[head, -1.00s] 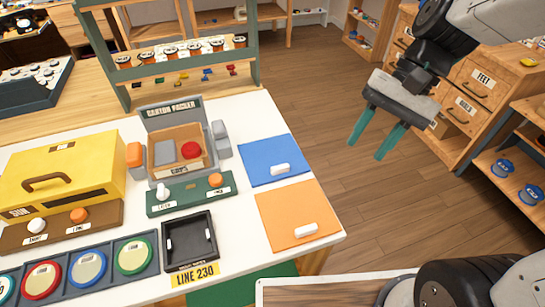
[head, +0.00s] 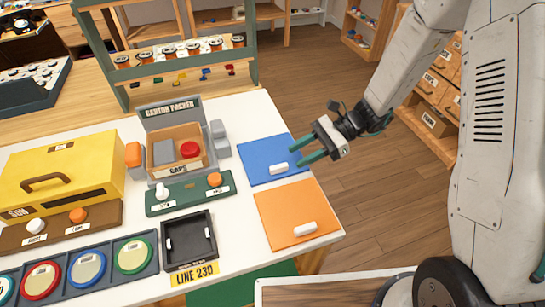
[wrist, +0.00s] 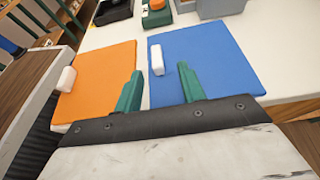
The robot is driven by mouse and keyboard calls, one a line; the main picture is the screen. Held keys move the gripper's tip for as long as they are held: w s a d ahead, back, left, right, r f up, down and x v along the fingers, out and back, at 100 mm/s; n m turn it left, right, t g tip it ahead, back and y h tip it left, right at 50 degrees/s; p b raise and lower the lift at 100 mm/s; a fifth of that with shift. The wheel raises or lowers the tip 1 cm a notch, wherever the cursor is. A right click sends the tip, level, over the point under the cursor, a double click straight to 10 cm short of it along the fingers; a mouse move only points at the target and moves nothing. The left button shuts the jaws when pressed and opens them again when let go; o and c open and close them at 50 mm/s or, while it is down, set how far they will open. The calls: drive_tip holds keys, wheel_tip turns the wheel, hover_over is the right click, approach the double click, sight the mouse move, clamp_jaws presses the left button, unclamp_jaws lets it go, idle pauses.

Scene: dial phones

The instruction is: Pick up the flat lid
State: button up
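Several things could be the flat lid, and I cannot tell which is meant. A blue flat square (head: 258,150) with a white bar handle (head: 279,169) lies on the white table. An orange flat square (head: 285,205) with a similar white handle (head: 305,229) lies in front of it. My gripper (head: 299,149) is open and empty at the blue square's right edge. In the wrist view, the blue square's handle (wrist: 157,58) shows just beyond and between the green fingertips (wrist: 158,72).
A yellow case (head: 60,165) stands at the left of the table. A green control strip (head: 200,192) and a black tray (head: 188,213) are in front of the box. A green-framed rack (head: 175,62) stands behind. Wooden floor lies to the right.

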sight(282, 165)
drive_tip(key=x, duration=0.5)
drive_tip(key=shift+s+a, duration=0.25)
drive_tip(key=shift+s, duration=0.05)
clamp_jaws()
